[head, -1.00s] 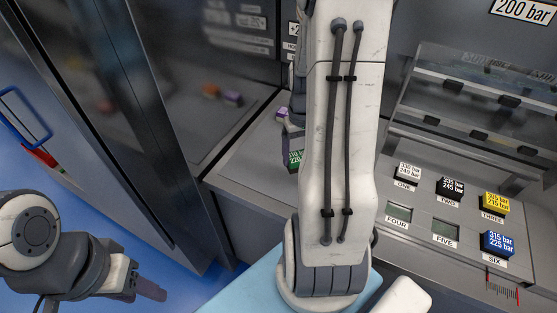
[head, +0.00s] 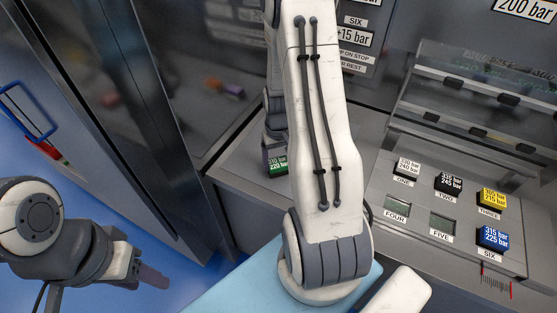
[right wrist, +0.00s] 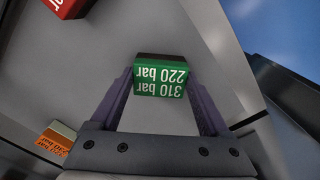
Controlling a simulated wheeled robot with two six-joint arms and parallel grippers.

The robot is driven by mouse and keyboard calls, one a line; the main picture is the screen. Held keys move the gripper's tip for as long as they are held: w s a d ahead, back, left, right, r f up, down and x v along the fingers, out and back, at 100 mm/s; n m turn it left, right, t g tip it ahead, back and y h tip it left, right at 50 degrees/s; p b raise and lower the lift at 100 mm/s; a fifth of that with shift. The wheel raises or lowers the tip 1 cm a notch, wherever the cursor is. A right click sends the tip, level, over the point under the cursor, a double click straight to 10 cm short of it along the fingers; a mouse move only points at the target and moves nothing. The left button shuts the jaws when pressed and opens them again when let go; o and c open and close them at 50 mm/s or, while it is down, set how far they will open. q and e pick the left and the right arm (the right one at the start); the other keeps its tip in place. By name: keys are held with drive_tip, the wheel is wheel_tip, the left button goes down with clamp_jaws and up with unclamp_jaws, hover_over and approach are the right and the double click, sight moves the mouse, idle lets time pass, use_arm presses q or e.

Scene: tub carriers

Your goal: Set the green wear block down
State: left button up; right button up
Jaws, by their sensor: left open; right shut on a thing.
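The green wear block (head: 277,164), marked 310 bar and 220 bar, is at the left part of the grey bench, partly behind my right arm. It also shows in the right wrist view (right wrist: 160,78), between the two fingertips. My right gripper (head: 274,145) is shut on it, with fingers pointing down; the arm hides much of the gripper. I cannot tell whether the block touches the bench. My left gripper (head: 152,277) is open and empty at the lower left, over the blue floor and away from the bench.
A fixture plate (head: 385,239) at the right holds white (head: 407,167), black (head: 448,184), yellow (head: 492,199) and blue (head: 493,237) blocks; spots FOUR and FIVE are empty. In the right wrist view, a red block (right wrist: 68,6) and an orange block (right wrist: 57,139) lie near the green one.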

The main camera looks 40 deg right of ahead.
sight(279, 163)
drive_tip(key=shift+f, duration=0.15)
drive_tip(key=o, duration=1.3)
wheel_tip(279, 163, up, 12)
drive_tip(key=shift+r+b, duration=0.2)
drive_tip(key=shift+b, duration=0.35)
drive_tip(key=s+a+r+n, duration=0.1)
drive_tip(key=a+r+n, duration=0.15)
drive_tip(key=a, duration=0.65)
drive_tip(key=s+a+r+n, duration=0.1)
drive_tip(key=a+n, duration=0.2)
drive_tip(key=a, duration=0.6)
drive_tip(key=s+a+n, duration=0.2)
drive_tip(key=s+a, duration=0.2)
drive_tip(key=s+a+r+n, duration=0.1)
drive_tip(key=s+a+n, duration=0.1)
drive_tip(key=s+a, duration=0.2)
drive_tip(key=s+a+r+n+y, duration=0.1)
drive_tip(key=s+a+n, duration=0.1)
drive_tip(key=s+a, duration=0.3)
drive_tip(key=shift+s+r+n, duration=0.1)
drive_tip(key=shift+s+n, duration=0.15)
drive_tip(key=shift+s, duration=0.5)
